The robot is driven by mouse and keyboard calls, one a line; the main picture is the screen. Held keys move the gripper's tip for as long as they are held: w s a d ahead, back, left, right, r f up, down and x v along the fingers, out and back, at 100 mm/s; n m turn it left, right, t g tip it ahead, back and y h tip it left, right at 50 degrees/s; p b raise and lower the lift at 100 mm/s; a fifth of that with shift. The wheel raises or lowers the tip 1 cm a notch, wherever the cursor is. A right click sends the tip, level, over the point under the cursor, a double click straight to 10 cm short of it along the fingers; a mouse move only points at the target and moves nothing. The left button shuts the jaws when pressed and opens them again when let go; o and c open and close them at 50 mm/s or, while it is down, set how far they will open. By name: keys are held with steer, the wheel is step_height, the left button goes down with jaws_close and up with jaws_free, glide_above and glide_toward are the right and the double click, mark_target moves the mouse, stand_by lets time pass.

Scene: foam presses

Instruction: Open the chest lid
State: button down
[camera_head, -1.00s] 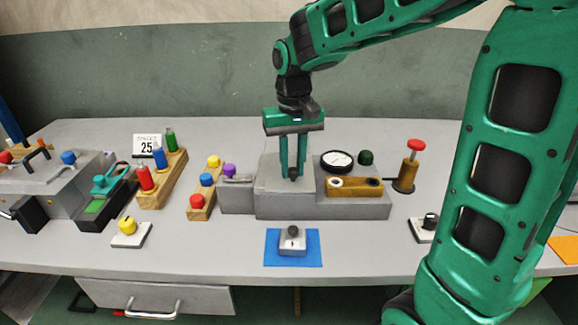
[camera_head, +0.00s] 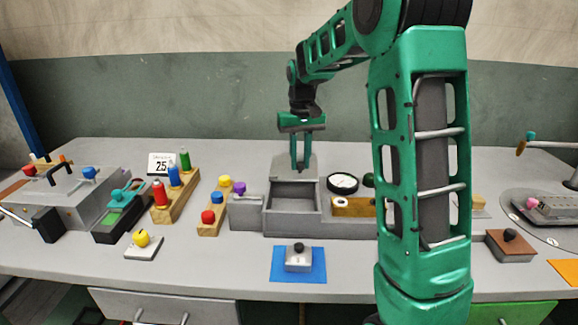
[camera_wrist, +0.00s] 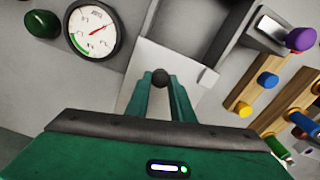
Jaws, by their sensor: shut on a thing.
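The grey chest (camera_head: 293,226) stands at the middle of the table, and its hollow inside shows from above. Its pale grey lid (camera_head: 279,169) sits behind the opening. It also shows in the wrist view as a flat panel (camera_wrist: 190,65) beside the open cavity. A dark round knob (camera_wrist: 160,77) is on the lid. My gripper (camera_head: 301,168) points down over the lid and is shut on the knob, which sits between the fingertips in the wrist view (camera_wrist: 161,79). Whether the lid slides or hinges I cannot tell.
A dial gauge (camera_head: 342,184) and a wooden block (camera_head: 352,207) are right of the chest. Racks with coloured knobs (camera_head: 209,221) stand left. A small knobbed block (camera_head: 298,258) on a blue mat (camera_head: 284,276) is in front. My arm hides part of the right side.

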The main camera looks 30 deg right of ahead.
steer(key=shift+w, duration=0.1)
steer(key=c, duration=1.5)
jaws_free()
steer(key=shift+c, duration=0.2)
step_height(320, 180, up, 11)
steer(key=shift+f, duration=0.15)
steer(key=s+f+m, duration=0.1)
steer(key=s+f, duration=0.3)
steer(key=s, duration=0.8)
steer(key=s+f+m, duration=0.1)
steer(key=s+f, duration=0.4)
steer(key=s, duration=0.7)
steer(key=s+f+m, duration=0.1)
steer(key=s+f, duration=0.3)
steer(key=s, duration=0.8)
steer(key=shift+s+a+f, duration=0.25)
steer(key=shift+a+f, duration=0.1)
steer(key=shift+a, duration=0.1)
